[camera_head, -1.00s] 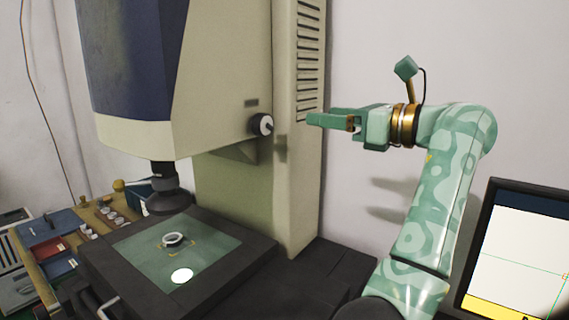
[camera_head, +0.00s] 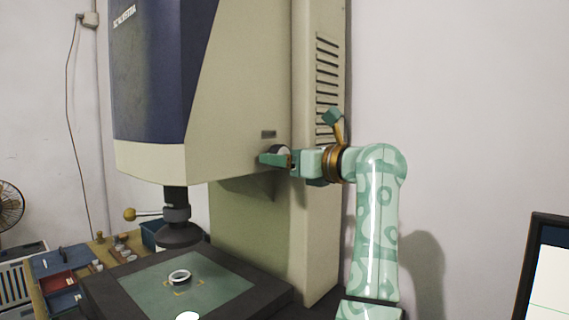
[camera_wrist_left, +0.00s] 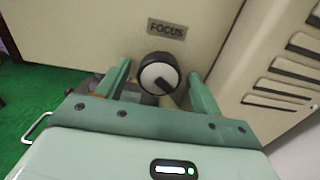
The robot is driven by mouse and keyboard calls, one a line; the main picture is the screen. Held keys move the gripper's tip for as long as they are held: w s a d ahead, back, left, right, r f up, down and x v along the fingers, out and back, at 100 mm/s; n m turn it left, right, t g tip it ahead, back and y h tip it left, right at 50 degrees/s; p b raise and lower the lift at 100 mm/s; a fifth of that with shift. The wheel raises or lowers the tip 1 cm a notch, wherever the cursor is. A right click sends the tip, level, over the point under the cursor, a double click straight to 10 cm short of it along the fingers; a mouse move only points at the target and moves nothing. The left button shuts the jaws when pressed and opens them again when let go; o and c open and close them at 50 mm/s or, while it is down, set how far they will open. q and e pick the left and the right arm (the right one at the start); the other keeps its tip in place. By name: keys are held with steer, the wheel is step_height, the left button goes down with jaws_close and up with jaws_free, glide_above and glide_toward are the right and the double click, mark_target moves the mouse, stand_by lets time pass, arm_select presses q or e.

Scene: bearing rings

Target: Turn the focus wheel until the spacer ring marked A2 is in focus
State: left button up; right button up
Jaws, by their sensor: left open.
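The focus wheel (camera_wrist_left: 150,68), black with a white face and a dark pointer bar, sits under a FOCUS label (camera_wrist_left: 167,28) in the left wrist view. In the head view the wheel (camera_head: 281,150) is partly hidden by my left gripper (camera_head: 274,158). My left gripper is open, with one finger on each side of the wheel; gaps show between the fingers and it. A pale spacer ring (camera_head: 180,284) lies on the stage glass (camera_head: 145,290) below the lens; no marking is readable. My right gripper is not in view.
The measuring machine (camera_head: 240,90) rises above the stage, its lens (camera_head: 178,233) over the glass. A monitor (camera_head: 552,290) is cut off at the right edge; its focus picture is not visible. Trays and small parts lie on a bench (camera_head: 100,250) at left.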

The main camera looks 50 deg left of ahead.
arm_select(q)
steer(key=shift+a, duration=0.5)
steer(key=c, duration=1)
steer(key=shift+n, duration=3)
